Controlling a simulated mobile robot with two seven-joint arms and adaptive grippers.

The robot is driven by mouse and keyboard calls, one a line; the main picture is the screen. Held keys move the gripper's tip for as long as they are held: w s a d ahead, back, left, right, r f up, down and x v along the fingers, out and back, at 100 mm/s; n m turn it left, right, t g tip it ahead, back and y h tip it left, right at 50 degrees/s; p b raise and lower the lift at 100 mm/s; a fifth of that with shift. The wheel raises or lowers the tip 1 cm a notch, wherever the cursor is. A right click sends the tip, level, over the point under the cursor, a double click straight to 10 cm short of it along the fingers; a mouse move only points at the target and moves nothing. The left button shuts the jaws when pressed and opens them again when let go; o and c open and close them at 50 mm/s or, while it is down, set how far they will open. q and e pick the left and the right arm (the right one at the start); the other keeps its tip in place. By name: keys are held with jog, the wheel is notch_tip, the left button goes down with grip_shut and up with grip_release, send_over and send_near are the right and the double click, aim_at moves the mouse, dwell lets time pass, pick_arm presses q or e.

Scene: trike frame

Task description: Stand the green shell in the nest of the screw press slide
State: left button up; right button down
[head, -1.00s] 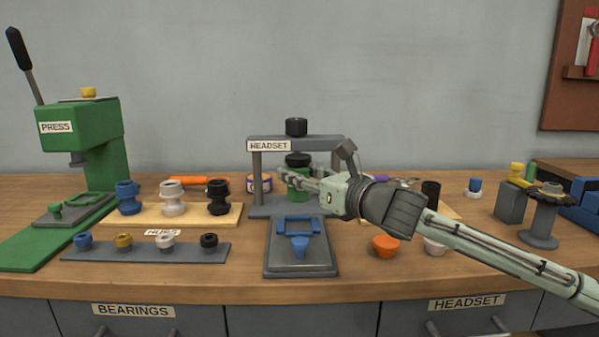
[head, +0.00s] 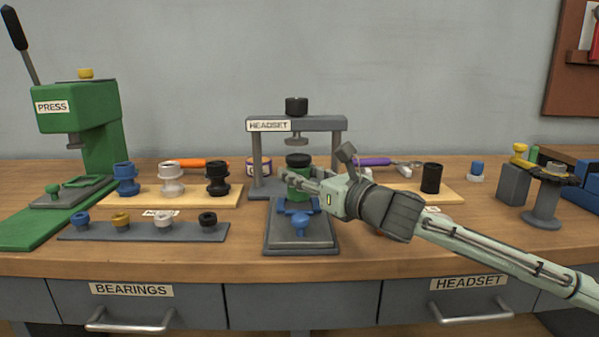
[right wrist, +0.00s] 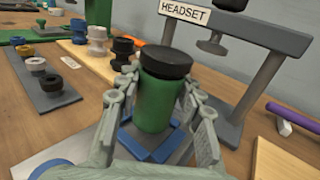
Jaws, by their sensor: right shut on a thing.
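The green shell (head: 298,174), a green cylinder with a black top, is upright between the fingers of my right gripper (head: 290,178), which is shut on it. It also shows upright in the right wrist view (right wrist: 155,103). It is over the blue nest (head: 297,207) of the grey slide (head: 285,240), in front of the screw press (head: 338,124) labelled HEADSET. In the right wrist view blue nest walls (right wrist: 135,145) show around its foot. I cannot tell whether its base touches the nest floor. My left gripper is not in view.
The press's upright (head: 257,165) and screw are just behind the shell. A rack of small rings (head: 75,233) and a board with hubs (head: 190,211) lie to the left. A board with a black cup (head: 431,178) is to the right.

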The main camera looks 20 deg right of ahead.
jog(key=shift+r, duration=0.1)
dwell(0.6)
jog(key=shift+p, duration=0.4)
jog(key=shift+p, duration=0.7)
dwell(0.9)
jog(key=shift+f+b, duration=0.6)
jog(key=shift+f, duration=0.45)
jog(key=c, duration=1)
grip_release()
jog(key=shift+c, duration=0.2)
jog(key=shift+o, duration=0.7)
jog(key=shift+f, duration=0.1)
jog(key=v, duration=1.1)
jog(key=shift+w+d, duration=0.1)
jog(key=shift+d, duration=0.05)
jog(key=shift+s+d, duration=0.1)
jog(key=shift+s, duration=0.45)
